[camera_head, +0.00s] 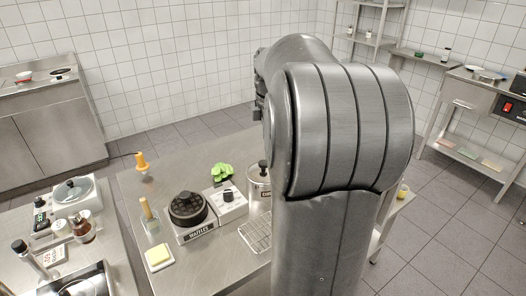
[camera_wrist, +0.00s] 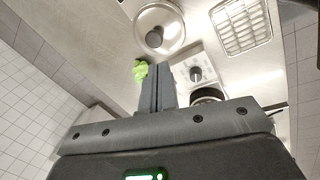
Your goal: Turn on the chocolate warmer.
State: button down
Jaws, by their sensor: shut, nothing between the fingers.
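A round steel pot (camera_head: 258,194) with a dark lid knob and a partly hidden label, apparently the chocolate warmer, stands on the steel table beside my arm. Its round lid also shows at the top of the wrist view (camera_wrist: 148,14). A pale box (camera_head: 233,213) with a dark knob (camera_head: 228,195) stands left of the pot; the knob also shows in the wrist view (camera_wrist: 196,74). My gripper (camera_wrist: 158,68) is shut and empty, its fingers in the picture below the lid and left of the knob. The head view hides it behind my arm. I cannot read any switch state.
A waffle maker (camera_head: 188,209) stands left of the box. A green leafy item (camera_head: 222,172) lies behind the box, close to my fingers in the wrist view (camera_wrist: 140,72). A wire rack (camera_head: 256,233) lies in front. A yellow sponge (camera_head: 159,256) and an orange-topped item (camera_head: 141,161) are farther left.

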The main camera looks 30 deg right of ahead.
jog(key=w+d+f+n, duration=0.1)
jog(key=d+f+n, duration=0.3)
jog(key=d, duration=0.8)
jog(key=shift+d+y, duration=0.4)
jog(key=shift+f, duration=0.1)
jog(key=f, duration=0.4)
jog(key=w+f, duration=0.1)
jog(key=f, duration=0.4)
jog(key=w+f, duration=0.1)
jog(key=f, duration=0.4)
jog(key=shift+w+f+g, duration=0.25)
jog(key=shift+f+g, duration=0.05)
jog(key=shift+g, duration=0.3)
jog(key=shift+s+r, duration=0.1)
jog(key=shift+s, duration=0.05)
jog(key=shift+s+r, duration=0.2)
jog(key=shift+s, duration=0.55)
